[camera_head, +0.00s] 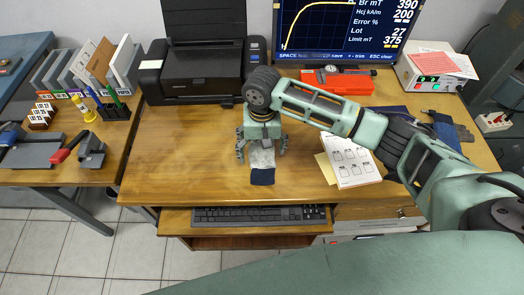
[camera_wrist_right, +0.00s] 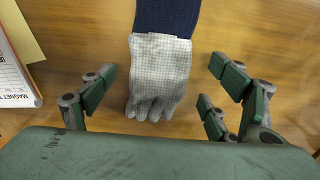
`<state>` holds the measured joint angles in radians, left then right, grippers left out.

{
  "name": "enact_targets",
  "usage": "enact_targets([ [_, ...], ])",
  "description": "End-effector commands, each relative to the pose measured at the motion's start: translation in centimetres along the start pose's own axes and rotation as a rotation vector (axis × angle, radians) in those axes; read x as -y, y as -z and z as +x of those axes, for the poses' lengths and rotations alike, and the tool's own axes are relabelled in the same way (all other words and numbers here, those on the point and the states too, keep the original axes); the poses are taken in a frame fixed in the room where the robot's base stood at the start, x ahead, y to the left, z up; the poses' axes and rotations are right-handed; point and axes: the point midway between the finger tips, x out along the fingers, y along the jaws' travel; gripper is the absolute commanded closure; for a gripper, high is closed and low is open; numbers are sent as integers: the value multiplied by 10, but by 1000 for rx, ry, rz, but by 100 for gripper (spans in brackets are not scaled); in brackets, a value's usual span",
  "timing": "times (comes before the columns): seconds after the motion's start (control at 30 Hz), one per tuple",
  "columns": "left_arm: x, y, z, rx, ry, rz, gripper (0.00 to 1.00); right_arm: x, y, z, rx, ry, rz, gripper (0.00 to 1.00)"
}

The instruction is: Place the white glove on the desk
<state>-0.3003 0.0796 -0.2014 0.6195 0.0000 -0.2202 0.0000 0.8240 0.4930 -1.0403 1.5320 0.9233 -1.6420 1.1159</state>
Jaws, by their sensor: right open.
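The white glove (camera_wrist_right: 158,75) has a dotted grey-white hand and a dark blue cuff (camera_wrist_right: 167,15). In the head view the glove (camera_head: 262,160) lies at the middle of the wooden desk (camera_head: 190,165), its cuff toward the front edge. My right gripper (camera_head: 262,150) is over the glove, with its fingers spread. In the right wrist view the open fingers of my right gripper (camera_wrist_right: 160,95) stand on both sides of the glove, apart from it. I cannot tell the exact height above the desk. My left gripper is not in view.
A black printer (camera_head: 195,75) stands at the back left, and a red case (camera_head: 338,82) at the back. A paper pad (camera_head: 350,160) lies right of the glove. A keyboard (camera_head: 260,214) sits on the tray below the front edge. Left of the glove the desk is clear.

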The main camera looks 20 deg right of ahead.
Motion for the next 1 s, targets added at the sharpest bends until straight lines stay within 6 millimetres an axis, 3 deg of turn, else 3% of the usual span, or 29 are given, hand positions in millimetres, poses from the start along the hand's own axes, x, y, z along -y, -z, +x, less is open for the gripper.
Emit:
enact_targets([
  [0.3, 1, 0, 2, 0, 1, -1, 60, 1, 1, -69, -4, 3, 0, 19],
  [0.5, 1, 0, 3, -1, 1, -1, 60, 1, 0, -96, -2, 2, 0, 19],
  [1.0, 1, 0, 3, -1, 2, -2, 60, 0, 0, -104, 0, 1, 1, 19],
])
